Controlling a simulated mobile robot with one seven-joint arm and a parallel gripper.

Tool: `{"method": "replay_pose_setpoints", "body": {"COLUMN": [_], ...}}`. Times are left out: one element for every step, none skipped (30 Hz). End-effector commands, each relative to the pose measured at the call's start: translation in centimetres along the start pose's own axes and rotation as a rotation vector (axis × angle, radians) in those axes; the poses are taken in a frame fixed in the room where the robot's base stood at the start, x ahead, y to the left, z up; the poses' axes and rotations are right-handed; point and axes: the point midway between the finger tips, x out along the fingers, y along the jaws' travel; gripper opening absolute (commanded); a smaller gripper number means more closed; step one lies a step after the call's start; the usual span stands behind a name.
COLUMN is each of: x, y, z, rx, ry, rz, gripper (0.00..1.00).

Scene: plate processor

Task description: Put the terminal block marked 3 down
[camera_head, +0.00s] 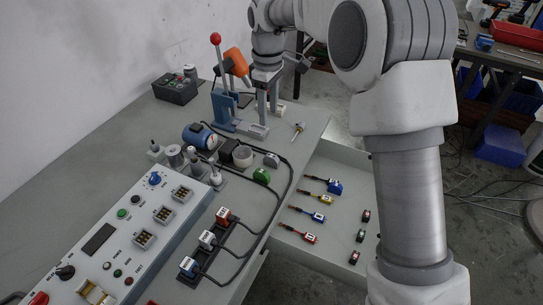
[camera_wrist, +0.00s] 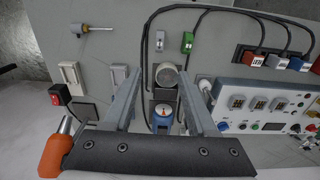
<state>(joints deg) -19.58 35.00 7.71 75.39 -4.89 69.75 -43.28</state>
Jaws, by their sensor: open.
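My gripper (camera_head: 268,108) is open over the far part of the bench; in the wrist view its fingers (camera_wrist: 160,80) stand apart with nothing clasped between them. No marking 3 is readable, so I cannot tell which piece is the named terminal block. Small block-like pieces near the gripper are a green one (camera_wrist: 187,42), a grey one (camera_wrist: 160,40) and two pale ones (camera_wrist: 69,75) (camera_wrist: 118,77). The nearer pale one is beside the left finger; whether they touch is unclear. The green piece (camera_head: 262,176) and grey piece (camera_head: 271,160) also show in the head view.
A blue stand with a red-knobbed lever (camera_head: 216,70) is left of my gripper. A blue gauge-like device (camera_head: 198,136) and a control panel (camera_head: 115,235) occupy the bench. An open drawer (camera_head: 335,235) holds several small coloured parts. Bare bench lies around the screwdriver (camera_head: 298,130).

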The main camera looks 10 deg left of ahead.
Motion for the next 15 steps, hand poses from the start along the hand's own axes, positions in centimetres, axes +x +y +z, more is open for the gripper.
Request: {"method": "replay_pose_setpoints", "body": {"x": [1.1,1.8,2.7,3.4,4.0,4.9,5.6,6.2,7.1,7.8,8.3,9.1,9.6,10.1,10.6], "y": [-0.1,-0.1,-0.1,-0.1,-0.1,-0.2,-0.1,-0.1,-0.1,-0.2,-0.1,-0.1,-0.1,-0.1,-0.1], "z": [0.1,0.1,0.1,0.1,0.1,0.1,0.1,0.1,0.1,0.1,0.1,0.1,0.1,0.1,0.1], "rx": [0.001,0.001,0.000,0.000,-0.001,-0.001,-0.001,-0.001,-0.001,-0.001,-0.001,-0.001,-0.001,-0.001,-0.001], "ry": [-0.004,-0.004,-0.004,-0.005,-0.003,-0.004,-0.003,-0.004,-0.003,-0.004,-0.003,-0.003,-0.003,-0.002,-0.002], "rz": [-0.003,-0.004,-0.005,-0.006,-0.006,-0.006,-0.006,-0.007,-0.006,-0.007,-0.006,-0.006,-0.006,-0.006,-0.006], "gripper": [0.57,0.57,0.57,0.57,0.57,0.57,0.57,0.57,0.57,0.57,0.57,0.57,0.57,0.57,0.57]}}
